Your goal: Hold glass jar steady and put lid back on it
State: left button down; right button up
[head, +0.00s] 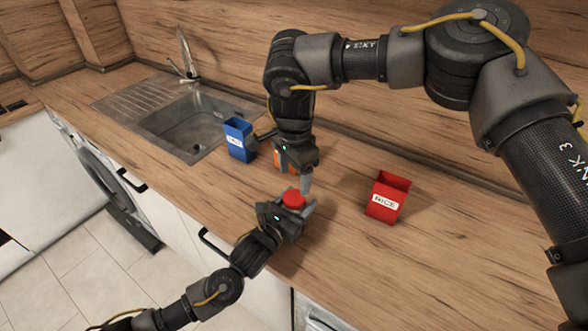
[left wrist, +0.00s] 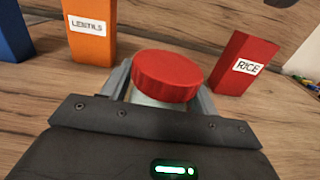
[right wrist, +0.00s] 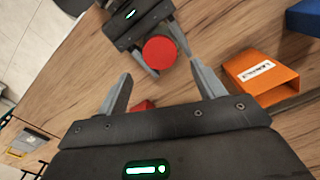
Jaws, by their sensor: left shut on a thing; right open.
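The red lid (head: 293,198) sits on top of the glass jar, roughly centred; I cannot tell how tightly it is seated. The lid also shows in the left wrist view (left wrist: 166,76) and the right wrist view (right wrist: 160,52). A little of the pale glass jar (left wrist: 155,101) shows under it. My left gripper (left wrist: 165,92) is shut around the jar's sides, below the lid. My right gripper (right wrist: 163,90) is open and empty, close to the lid but apart from it. The jar's lower part is hidden by the left gripper.
An orange lentils box (left wrist: 90,32) stands just behind the jar, partly hidden by my right arm in the head view. A blue box (head: 238,140) stands by the sink (head: 195,120). A red rice box (head: 388,198) stands to the right. The counter right of it is clear.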

aim_at(293, 198)
notch_tip(293, 198, down, 7)
jog(key=shift+r, duration=0.2)
dwell(0.3)
jog(key=c, duration=1)
jog(key=m, duration=0.6)
jog(key=shift+m, duration=0.3)
jog(key=o, duration=1.1)
jog(key=shift+c, duration=0.2)
pick_arm(q)
jog(key=shift+w, duration=0.1)
pick_arm(e)
jog(key=shift+s, duration=0.1)
pick_arm(q)
jog(key=shift+a, duration=0.1)
pick_arm(e)
jog(key=shift+s+a, duration=0.1)
